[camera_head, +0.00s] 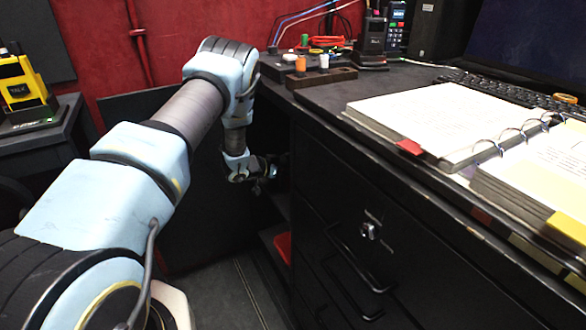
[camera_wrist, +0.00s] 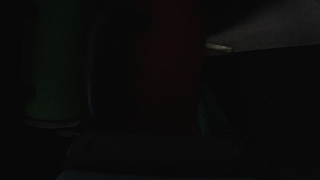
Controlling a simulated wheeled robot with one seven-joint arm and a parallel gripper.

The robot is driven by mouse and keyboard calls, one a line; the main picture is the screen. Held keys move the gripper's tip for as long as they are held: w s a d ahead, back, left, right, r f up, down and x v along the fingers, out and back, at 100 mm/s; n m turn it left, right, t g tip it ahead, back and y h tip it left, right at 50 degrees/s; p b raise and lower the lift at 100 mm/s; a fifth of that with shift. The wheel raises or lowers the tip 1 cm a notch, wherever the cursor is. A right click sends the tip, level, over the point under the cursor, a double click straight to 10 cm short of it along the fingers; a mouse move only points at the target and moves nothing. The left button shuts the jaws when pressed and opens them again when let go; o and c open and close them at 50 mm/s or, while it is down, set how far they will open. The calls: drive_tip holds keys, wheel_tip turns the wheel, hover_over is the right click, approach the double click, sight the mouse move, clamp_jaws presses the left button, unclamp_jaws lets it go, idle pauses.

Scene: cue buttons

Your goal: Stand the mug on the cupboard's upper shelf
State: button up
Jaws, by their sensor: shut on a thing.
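In the wrist view it is almost black. A dim dark red upright shape, which looks like the mug (camera_wrist: 168,70), fills the middle; its outline is mostly lost. My gripper (camera_head: 270,168) hangs low beside the desk in the head view, at the dark opening left of the drawers. Its fingertips are in shadow there, and the mug cannot be made out in that view. My gripper is shut on the mug.
A dim green upright thing (camera_wrist: 55,65) stands left of the mug in the wrist view. The black drawer unit (camera_head: 345,225) is right of my arm. An open binder (camera_head: 440,120) and a small rack (camera_head: 320,77) are on the desk. A red thing (camera_head: 283,247) lies low down.

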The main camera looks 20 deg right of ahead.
drive_tip(key=o, duration=1.3)
